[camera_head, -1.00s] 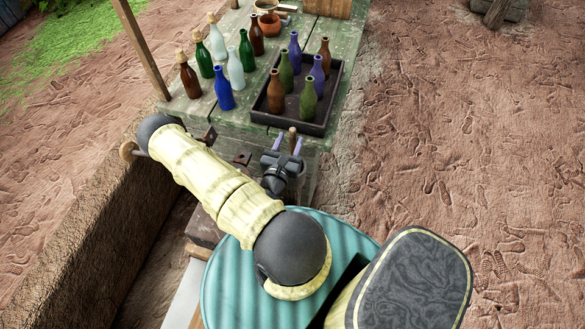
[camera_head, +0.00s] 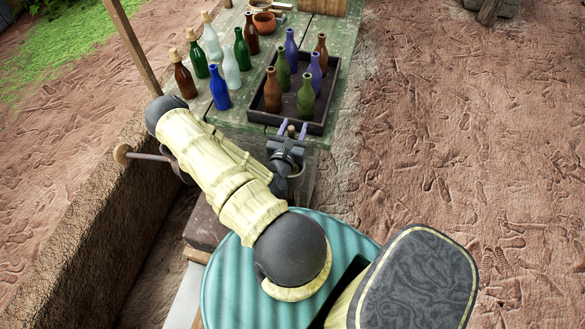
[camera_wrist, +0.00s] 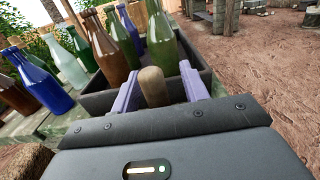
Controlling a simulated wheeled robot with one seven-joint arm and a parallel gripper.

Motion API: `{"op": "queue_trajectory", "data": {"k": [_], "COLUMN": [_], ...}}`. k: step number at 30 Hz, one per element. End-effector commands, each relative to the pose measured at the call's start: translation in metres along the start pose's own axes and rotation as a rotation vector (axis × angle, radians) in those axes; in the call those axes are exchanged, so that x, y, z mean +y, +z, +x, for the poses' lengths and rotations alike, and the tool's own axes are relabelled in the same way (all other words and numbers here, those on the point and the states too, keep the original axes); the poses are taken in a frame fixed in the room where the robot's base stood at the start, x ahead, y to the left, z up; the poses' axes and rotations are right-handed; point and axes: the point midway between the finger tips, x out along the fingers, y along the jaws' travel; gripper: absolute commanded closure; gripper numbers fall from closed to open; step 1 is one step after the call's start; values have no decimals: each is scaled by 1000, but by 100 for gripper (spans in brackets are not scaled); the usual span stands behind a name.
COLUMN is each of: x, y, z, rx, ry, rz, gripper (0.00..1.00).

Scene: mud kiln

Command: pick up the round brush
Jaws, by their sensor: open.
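A rounded wooden handle end (camera_wrist: 152,86), which looks like the round brush's handle, stands between the two purple fingers of my gripper (camera_wrist: 155,92) in the wrist view. My gripper is open, with a finger on either side of the handle; I cannot tell whether either touches it. In the head view my gripper (camera_head: 292,130) is at the near end of the table, just in front of the dark tray, and the handle tip (camera_head: 291,130) shows between the fingers. The rest of the brush is hidden by my gripper.
The dark tray (camera_head: 261,118) holds several brown, green and purple bottles just beyond my gripper. More bottles stand on the green table (camera_head: 205,105) to the left. A terracotta pot (camera_head: 264,22) is farther back. A rod with a round wooden end (camera_head: 122,154) lies left of my arm.

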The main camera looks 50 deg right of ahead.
Motion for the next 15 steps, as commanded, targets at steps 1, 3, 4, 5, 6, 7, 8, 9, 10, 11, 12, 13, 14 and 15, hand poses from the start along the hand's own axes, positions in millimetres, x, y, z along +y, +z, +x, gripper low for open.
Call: {"op": "queue_trajectory", "data": {"k": [1, 3, 4, 5, 6, 7, 8, 9, 10, 11, 12, 13, 14, 15], "x": [2, 3, 3, 3, 2, 2, 2, 1, 0, 0, -1, -1, -2, -2], "y": [0, 0, 0, 0, 0, 0, 0, 0, 0, 0, 0, 0, 0, 0], "z": [-1, -1, -1, -1, -1, -1, -1, 0, 0, 0, 0, 1, 1, 1], "rx": [0, 0, 0, 0, 0, 0, 0, 0, 0, 0, 0, 0, -1, -1], "ry": [4, 6, 6, 6, 5, 4, 3, 2, 1, -1, -2, -3, -4, -4], "rz": [0, 0, 0, 0, 1, 0, 0, 0, 0, 0, 0, 0, 0, 0], "gripper": [55, 55, 55, 57, 65, 71, 77, 85, 91, 97, 100, 100, 100, 100]}}
